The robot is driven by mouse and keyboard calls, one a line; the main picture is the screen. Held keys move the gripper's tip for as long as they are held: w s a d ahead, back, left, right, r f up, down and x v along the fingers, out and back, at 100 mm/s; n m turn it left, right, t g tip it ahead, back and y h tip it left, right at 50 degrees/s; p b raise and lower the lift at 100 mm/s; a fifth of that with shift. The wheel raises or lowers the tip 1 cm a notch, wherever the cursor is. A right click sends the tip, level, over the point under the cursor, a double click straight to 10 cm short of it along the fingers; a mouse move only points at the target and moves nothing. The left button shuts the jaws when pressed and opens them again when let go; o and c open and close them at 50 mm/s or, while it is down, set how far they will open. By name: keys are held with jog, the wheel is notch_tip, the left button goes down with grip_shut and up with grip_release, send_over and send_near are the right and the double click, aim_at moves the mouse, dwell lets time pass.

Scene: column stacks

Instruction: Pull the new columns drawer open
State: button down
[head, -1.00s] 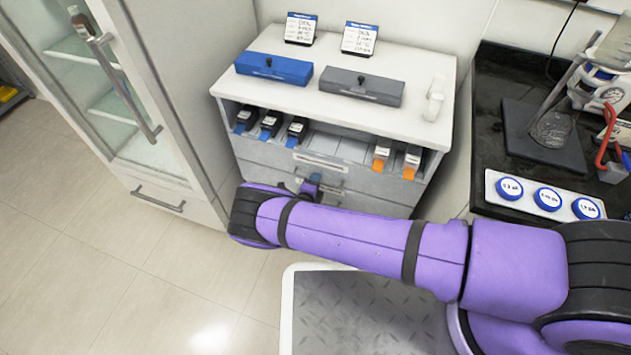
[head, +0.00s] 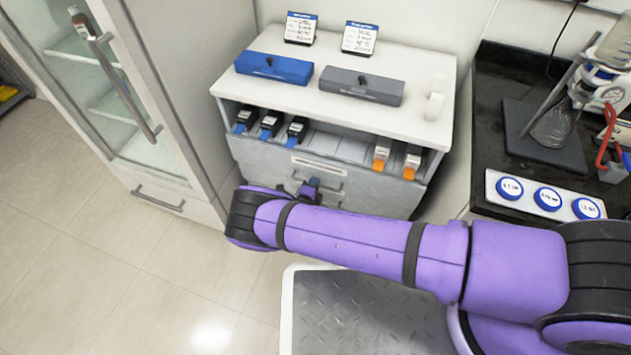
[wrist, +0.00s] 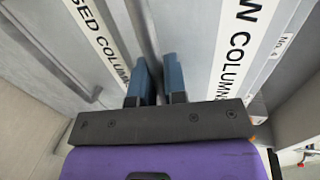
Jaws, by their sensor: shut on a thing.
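The drawer cabinet (head: 437,125) has an upper drawer (head: 258,160) with a white label strip below the open shelf. The drawer's front stands out a little from the cabinet. In the wrist view its front (wrist: 198,35) bears a partly cut-off label reading "N COLUMN". My gripper (head: 312,184) is at this drawer's handle in the head view, partly hidden by my arm. In the wrist view its two blue fingertips (wrist: 158,65) are shut on the bar handle (wrist: 143,25). Another drawer front (wrist: 35,35), labelled "SED COLUMN", lies to the left there.
A blue case (head: 273,69) and a grey case (head: 361,86) sit on the cabinet top. Several boxes with blue or orange ends stand on the shelf below. A glass-door cabinet (head: 185,80) is at left, a black bench (head: 490,110) at right. The floor (head: 110,260) at left is clear.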

jog(key=f+v, duration=0.3)
jog(key=v, duration=1.1)
jog(key=s+f+v, duration=0.1)
jog(key=f+v, duration=0.2)
jog(key=v, duration=1.1)
jog(key=shift+s+a, duration=0.15)
jog(key=shift+s, duration=0.15)
jog(key=c, duration=1.2)
grip_release()
jog(key=v, duration=1)
jog(key=shift+s+a, duration=0.15)
jog(key=shift+s, duration=0.25)
jog(key=shift+r, duration=0.1)
